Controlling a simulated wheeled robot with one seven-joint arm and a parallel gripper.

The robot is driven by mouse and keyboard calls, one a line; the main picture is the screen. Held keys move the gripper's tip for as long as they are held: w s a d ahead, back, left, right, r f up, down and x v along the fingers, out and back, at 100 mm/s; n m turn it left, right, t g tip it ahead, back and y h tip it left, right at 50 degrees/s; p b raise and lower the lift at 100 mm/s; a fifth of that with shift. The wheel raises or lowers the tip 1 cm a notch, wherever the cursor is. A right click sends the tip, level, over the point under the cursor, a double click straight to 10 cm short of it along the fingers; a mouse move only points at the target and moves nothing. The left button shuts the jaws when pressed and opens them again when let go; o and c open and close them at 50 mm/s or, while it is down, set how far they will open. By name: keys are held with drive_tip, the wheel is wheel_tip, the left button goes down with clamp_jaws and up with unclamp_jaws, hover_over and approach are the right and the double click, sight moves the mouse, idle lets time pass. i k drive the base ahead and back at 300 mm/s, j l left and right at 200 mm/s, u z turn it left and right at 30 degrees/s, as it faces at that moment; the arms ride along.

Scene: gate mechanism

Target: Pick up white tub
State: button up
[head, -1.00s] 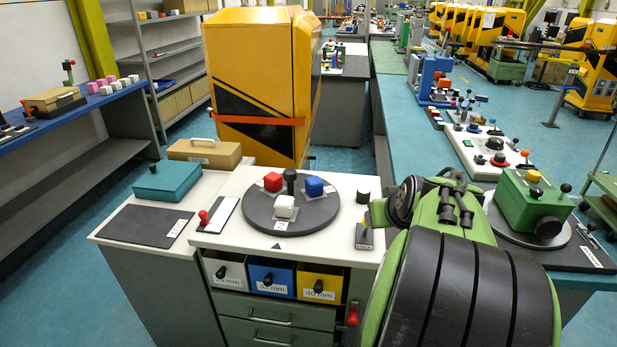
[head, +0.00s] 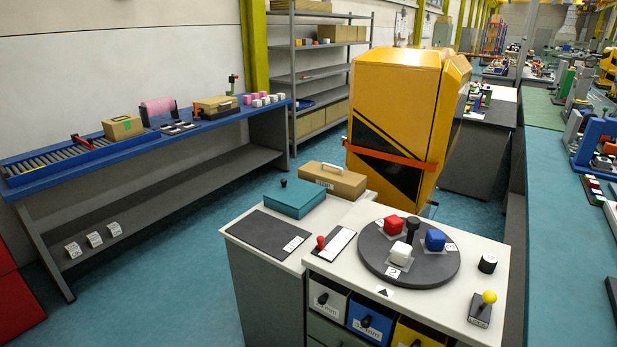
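The white tub (head: 328,299) sits in the left slot under the top of the white-topped cabinet (head: 467,300). Its front shows a dark knob and a label whose text I cannot read fully. A blue tub (head: 369,318) is beside it on the right, and a yellow tub (head: 417,338) is further right, cut by the bottom edge. The inside of the white tub is mostly hidden under the cabinet top. My gripper is not in view.
A grey turntable (head: 408,269) on the cabinet top carries red, blue and white blocks around a dark post. A red-knobbed lever (head: 321,243) and a yellow-knobbed lever (head: 488,298) stand on the top. Open floor (head: 170,290) lies to the left.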

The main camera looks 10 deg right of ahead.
sight(400, 253)
drive_tip(key=i+l+u, duration=0.1)
drive_tip(key=l+u, duration=0.6)
drive_tip(key=l, duration=0.25)
